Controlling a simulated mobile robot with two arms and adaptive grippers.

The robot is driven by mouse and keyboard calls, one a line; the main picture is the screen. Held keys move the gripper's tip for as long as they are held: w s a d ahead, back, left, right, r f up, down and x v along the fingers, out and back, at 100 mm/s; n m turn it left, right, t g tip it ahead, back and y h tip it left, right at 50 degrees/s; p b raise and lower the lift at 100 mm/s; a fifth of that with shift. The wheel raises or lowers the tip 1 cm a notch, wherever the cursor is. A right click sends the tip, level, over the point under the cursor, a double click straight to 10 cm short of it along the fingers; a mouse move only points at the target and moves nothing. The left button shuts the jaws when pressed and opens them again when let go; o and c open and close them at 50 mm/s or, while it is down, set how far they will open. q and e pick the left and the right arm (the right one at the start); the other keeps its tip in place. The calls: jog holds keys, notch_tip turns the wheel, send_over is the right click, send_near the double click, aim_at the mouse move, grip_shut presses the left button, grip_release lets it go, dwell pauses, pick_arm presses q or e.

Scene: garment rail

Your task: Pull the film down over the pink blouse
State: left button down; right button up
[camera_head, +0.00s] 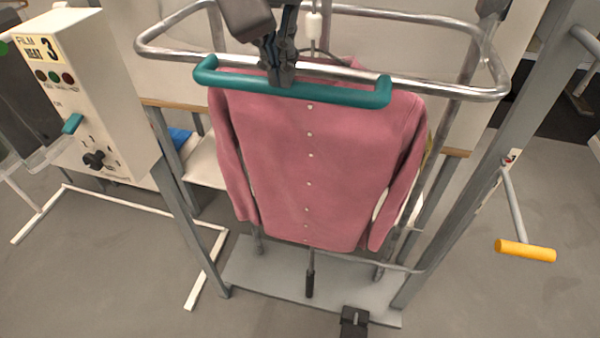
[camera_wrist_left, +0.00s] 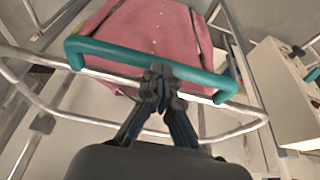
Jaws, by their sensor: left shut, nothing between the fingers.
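The pink blouse (camera_head: 315,165) hangs upright, buttons facing me, inside the metal frame; it also shows in the left wrist view (camera_wrist_left: 150,35). A teal handle bar (camera_head: 335,95) runs across the blouse's top, fixed to the front of a metal hoop (camera_head: 455,88). The bar also shows in the left wrist view (camera_wrist_left: 105,53). My left gripper (camera_head: 281,80) is shut with nothing held, its fingertips at the middle of the teal bar; whether they touch it I cannot tell. I cannot make out any clear film over the blouse. My right gripper is not in view.
A white control box (camera_head: 90,95) marked "FILM HEAT 3" stands at the left. Grey uprights (camera_head: 500,150) flank the blouse. A lever with an orange grip (camera_head: 525,251) sticks out at the right. A black pedal (camera_head: 354,322) lies by the base plate (camera_head: 265,270).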

pick_arm(q)
jog(key=shift+w, duration=0.1)
notch_tip(320, 180, down, 24)
jog(key=b, duration=1.7)
